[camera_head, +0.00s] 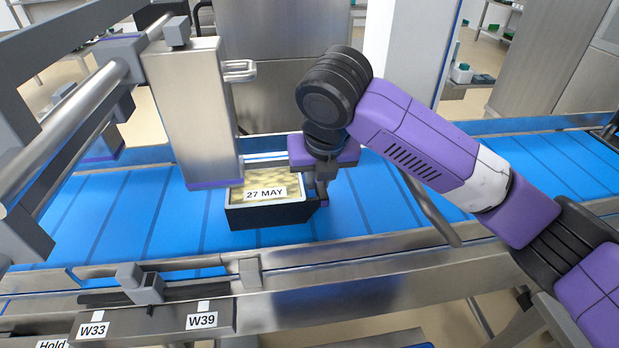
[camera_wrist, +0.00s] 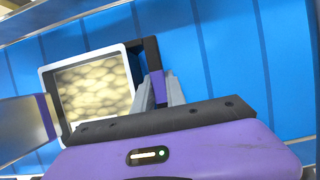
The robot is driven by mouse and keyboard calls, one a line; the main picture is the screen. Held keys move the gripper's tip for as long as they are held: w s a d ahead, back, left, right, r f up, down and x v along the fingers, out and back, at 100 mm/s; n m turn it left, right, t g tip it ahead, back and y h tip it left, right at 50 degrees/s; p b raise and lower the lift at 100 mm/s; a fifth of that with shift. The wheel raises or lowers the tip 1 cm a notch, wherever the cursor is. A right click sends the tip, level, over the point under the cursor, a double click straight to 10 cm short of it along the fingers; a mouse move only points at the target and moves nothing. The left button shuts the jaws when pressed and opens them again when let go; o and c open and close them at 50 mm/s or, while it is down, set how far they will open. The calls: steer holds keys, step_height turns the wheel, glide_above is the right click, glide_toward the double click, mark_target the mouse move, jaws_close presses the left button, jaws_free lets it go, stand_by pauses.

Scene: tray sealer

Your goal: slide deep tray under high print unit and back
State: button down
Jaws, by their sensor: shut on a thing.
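The deep tray (camera_head: 268,216) is black with a light rim and yellowish contents under a film. A white label reading "27 MAY" shows on its front part. It sits on the blue conveyor, right beside the print unit (camera_head: 190,112), a tall metal box with a purple lower edge. The unit hides the tray's back left part in the head view. My gripper (camera_head: 322,190) is at the tray's right side, shut on a part there. The print unit's edge (camera_wrist: 22,125) shows at left.
The blue conveyor belt (camera_head: 375,208) is free to the right of my gripper. A metal rail (camera_head: 350,255) runs along the front, with a clamp (camera_head: 140,283) and labels W33 and W39. A metal bar frame (camera_head: 75,115) stands at the left.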

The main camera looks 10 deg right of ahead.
steer(key=shift+d+r, duration=0.2)
steer(key=shift+d, duration=5.4)
steer(key=shift+p, duration=0.4)
steer(key=c, duration=1.3)
jaws_free()
steer(key=shift+a, duration=0.1)
